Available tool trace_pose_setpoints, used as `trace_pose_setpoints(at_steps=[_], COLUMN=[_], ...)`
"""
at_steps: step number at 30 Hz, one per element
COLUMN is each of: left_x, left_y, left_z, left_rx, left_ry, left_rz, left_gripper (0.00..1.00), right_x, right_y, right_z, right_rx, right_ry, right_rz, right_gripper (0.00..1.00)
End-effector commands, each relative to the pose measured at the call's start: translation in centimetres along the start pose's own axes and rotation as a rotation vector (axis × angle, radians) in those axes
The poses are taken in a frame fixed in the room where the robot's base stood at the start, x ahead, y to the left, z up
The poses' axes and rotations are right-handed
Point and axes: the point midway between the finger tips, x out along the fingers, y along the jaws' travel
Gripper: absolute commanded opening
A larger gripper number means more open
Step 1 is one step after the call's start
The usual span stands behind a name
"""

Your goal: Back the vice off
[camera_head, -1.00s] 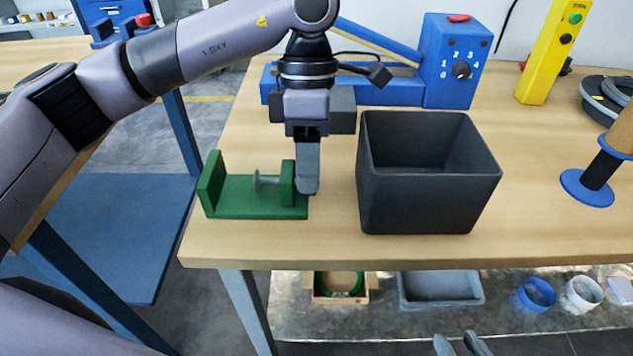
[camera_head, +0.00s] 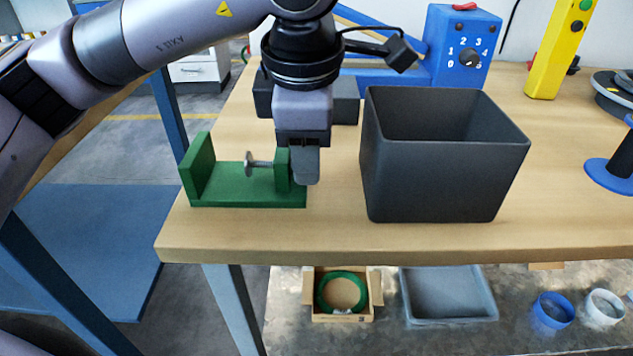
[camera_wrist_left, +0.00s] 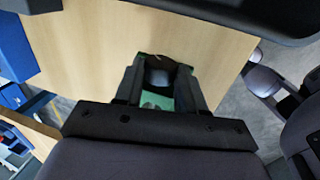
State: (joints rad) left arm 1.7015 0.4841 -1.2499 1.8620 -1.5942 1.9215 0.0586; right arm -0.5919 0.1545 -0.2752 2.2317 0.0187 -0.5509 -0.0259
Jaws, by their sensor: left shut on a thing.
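The green vice (camera_head: 228,190) stands at the left front of the wooden table. It has a tall plate at its left end, a smaller upright block (camera_head: 283,171) at the right, and a grey screw with a round disc (camera_head: 252,164) reaching left from that block into the gap. My left gripper (camera_head: 305,172) points down at the vice's right end and is shut on a part of the vice. In the left wrist view a grey rounded part (camera_wrist_left: 158,76) shows between the fingers, above green. The fingers hide most of the gripped part. My right gripper is not in view.
A dark open bin (camera_head: 440,170) stands close to the right of my left gripper. A blue machine with a dial (camera_head: 462,50) is behind it, and a yellow post (camera_head: 557,45) farther right. The table's front edge (camera_head: 350,250) is just before the vice.

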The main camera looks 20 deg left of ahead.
Motion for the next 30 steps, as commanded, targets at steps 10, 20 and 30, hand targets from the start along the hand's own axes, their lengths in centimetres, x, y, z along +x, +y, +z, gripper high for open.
trace_pose_setpoints(at_steps=[10,20,30], left_x=[0.0,0.0,0.8], left_y=[-0.1,-0.1,-0.8], left_z=[-0.1,-0.1,-0.1], left_rx=[-0.002,-0.002,0.000], left_ry=[0.005,0.005,0.003], left_rz=[0.051,0.050,0.271], left_gripper=[0.20,0.20,0.20], right_x=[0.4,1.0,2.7], right_y=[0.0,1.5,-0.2], right_z=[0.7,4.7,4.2], right_rx=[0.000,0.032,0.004], right_ry=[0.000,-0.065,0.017], right_rz=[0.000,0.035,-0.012], right_gripper=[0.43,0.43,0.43])
